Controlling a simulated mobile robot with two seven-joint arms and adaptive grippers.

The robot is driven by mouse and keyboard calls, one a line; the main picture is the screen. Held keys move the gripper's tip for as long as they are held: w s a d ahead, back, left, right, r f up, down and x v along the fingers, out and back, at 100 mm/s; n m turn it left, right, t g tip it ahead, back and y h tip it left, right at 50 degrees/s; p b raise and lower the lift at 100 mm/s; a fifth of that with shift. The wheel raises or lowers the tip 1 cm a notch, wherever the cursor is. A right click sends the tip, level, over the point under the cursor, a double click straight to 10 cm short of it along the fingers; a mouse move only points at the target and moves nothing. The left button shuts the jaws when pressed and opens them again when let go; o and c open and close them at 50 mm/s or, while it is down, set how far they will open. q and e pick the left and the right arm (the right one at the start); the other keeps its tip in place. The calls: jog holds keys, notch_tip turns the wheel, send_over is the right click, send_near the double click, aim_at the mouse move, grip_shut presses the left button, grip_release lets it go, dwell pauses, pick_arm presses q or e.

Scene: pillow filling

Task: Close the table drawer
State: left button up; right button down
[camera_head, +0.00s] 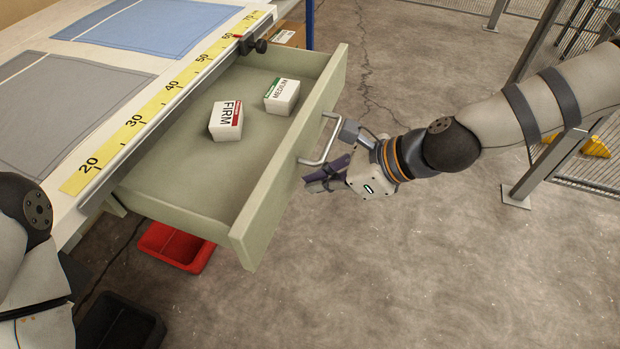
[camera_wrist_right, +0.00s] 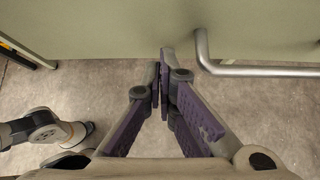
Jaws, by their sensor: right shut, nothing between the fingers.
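The table drawer (camera_head: 180,175) is pulled out from under the table (camera_head: 100,200), a pale green box with its front panel (camera_head: 295,150) facing right. A metal bar handle (camera_head: 325,140) is fixed on the panel. My right gripper (camera_head: 318,178) is shut and empty beside the handle, outside the drawer. In the right wrist view, the closed fingertips (camera_wrist_right: 162,62) are close to the panel (camera_wrist_right: 110,25), left of the handle (camera_wrist_right: 250,70); I cannot tell if they touch it. The left arm shows at the lower left, but its gripper is out of view.
Inside the drawer are a FIRM box (camera_head: 226,121) and a MEDIUM box (camera_head: 282,96). A red bin (camera_head: 177,247) and a black bin (camera_head: 118,322) stand on the floor below. A yellow ruler (camera_head: 165,100) runs along the table edge. Floor right of the drawer is clear up to a fence.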

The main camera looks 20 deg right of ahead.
jog(key=shift+w+a+r, duration=0.1)
jog(key=shift+w+a, duration=0.25)
jog(key=shift+a, duration=0.25)
